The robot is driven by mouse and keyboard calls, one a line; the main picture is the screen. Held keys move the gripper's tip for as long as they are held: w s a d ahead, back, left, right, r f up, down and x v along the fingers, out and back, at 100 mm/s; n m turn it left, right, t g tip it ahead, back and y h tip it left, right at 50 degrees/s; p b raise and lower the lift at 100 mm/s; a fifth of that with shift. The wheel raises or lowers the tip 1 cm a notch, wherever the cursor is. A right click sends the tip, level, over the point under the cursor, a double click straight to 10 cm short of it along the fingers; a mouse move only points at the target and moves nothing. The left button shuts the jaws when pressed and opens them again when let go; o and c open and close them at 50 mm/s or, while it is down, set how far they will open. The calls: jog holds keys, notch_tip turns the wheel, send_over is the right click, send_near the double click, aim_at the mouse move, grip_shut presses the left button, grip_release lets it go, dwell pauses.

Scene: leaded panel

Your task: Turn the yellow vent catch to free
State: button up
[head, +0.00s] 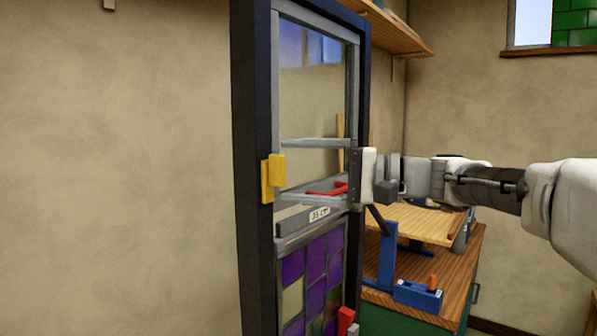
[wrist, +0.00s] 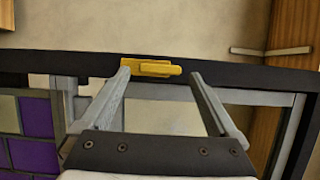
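The yellow vent catch (head: 277,171) sits on the left upright of the dark frame (head: 253,120); its bar stands upright, along that upright. In the wrist view the catch (wrist: 152,68) lies along the dark frame bar, just beyond my fingertips. My gripper (head: 284,170) is open and empty, its two grey fingers pointing at the catch. In the wrist view my gripper (wrist: 160,74) has its fingers wide apart, the left fingertip close to the catch's left end and the right one clear of its right end. I cannot tell whether a finger touches it.
A red part (head: 347,318) sits low right on the frame. A wooden bench (head: 455,290) with a blue tool (head: 417,296) stands behind. Bare wall lies left.

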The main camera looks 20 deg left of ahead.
dwell(0.3)
jog(key=w+d+b, duration=0.1)
jog(key=w+d, duration=0.1)
jog(key=d, duration=1.5)
jog(key=shift+d, duration=0.2)
jog(key=s+f+m+t+h, duration=0.3)
jog(key=s+f+h, duration=0.65)
jog(key=f, duration=0.45)
jog(key=s+d+f+n+t+h, duration=0.1)
jog(key=s+d+f+t+h, duration=0.1)
jog(key=s+d+f+h, duration=0.2)
jog(key=s+d+f+n+t+h, duration=0.1)
jog(key=s+d+f+h, duration=0.3)
jog(key=s+d+f, duration=0.4)
jog(key=d+f+t, duration=0.1)
jog(key=d+f, duration=0.1)
jog(key=d, duration=0.2)
jog(key=shift+d, duration=0.3)
jog(key=shift+f+h, duration=0.1)
jog(key=shift+h, duration=0.15)
